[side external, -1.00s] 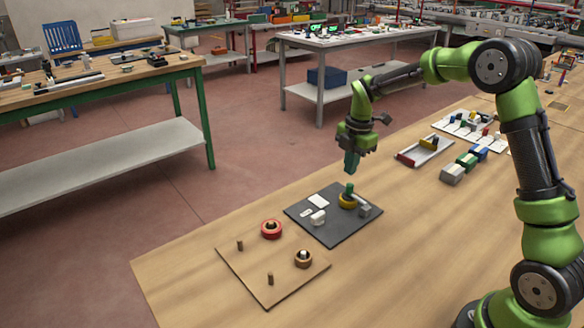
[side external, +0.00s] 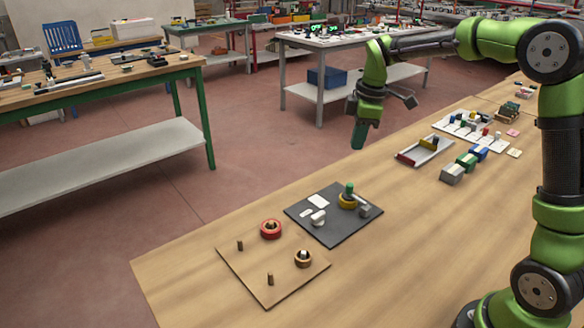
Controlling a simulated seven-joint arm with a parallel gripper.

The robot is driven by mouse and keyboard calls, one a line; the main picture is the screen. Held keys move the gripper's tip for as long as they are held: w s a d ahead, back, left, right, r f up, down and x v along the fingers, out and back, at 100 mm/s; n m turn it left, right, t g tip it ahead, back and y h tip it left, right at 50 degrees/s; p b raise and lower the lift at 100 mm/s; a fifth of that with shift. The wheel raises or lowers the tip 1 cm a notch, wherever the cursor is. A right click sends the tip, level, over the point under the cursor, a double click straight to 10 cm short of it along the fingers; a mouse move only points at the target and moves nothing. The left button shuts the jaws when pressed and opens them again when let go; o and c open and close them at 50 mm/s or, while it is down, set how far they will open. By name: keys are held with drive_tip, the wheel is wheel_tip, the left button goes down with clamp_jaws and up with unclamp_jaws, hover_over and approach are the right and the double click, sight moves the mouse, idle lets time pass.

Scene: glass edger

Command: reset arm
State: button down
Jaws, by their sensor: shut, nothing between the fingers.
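My gripper (side external: 359,135) is shut and empty. It hangs fingers down in the air, above and behind the dark mat. The dark square mat (side external: 338,233) lies on the wooden table. On it are a yellow ring piece with a green knob (side external: 348,197), a grey block (side external: 364,210), a white piece (side external: 318,217) and a flat white square (side external: 318,201). My gripper touches none of them.
A wooden board (side external: 248,271) with upright pegs lies at the near left, with a red ring (side external: 271,229) and a brown ring (side external: 303,259). A grey tray (side external: 425,152), coloured blocks (side external: 467,160) and a white rack (side external: 470,127) stand at right. The table's middle is clear.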

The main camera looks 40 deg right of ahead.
drive_tip(key=s+a+r+m+t, duration=0.1)
drive_tip(key=s+a+m+t, duration=0.1)
drive_tip(key=s, duration=0.4)
drive_tip(key=s+a+r+m+t+y, duration=0.1)
drive_tip(key=s+a+m, duration=0.4)
drive_tip(key=s+m, duration=0.2)
drive_tip(key=s+a+r+m+t, duration=0.2)
drive_tip(key=s+a+m, duration=0.2)
drive_tip(key=s, duration=0.3)
drive_tip(key=shift+s+t+y, duration=0.25)
drive_tip(key=shift+t+y, duration=0.05)
drive_tip(key=shift+y, duration=0.1)
drive_tip(key=c, duration=1.8)
unclamp_jaws()
drive_tip(key=shift+a, duration=0.1)
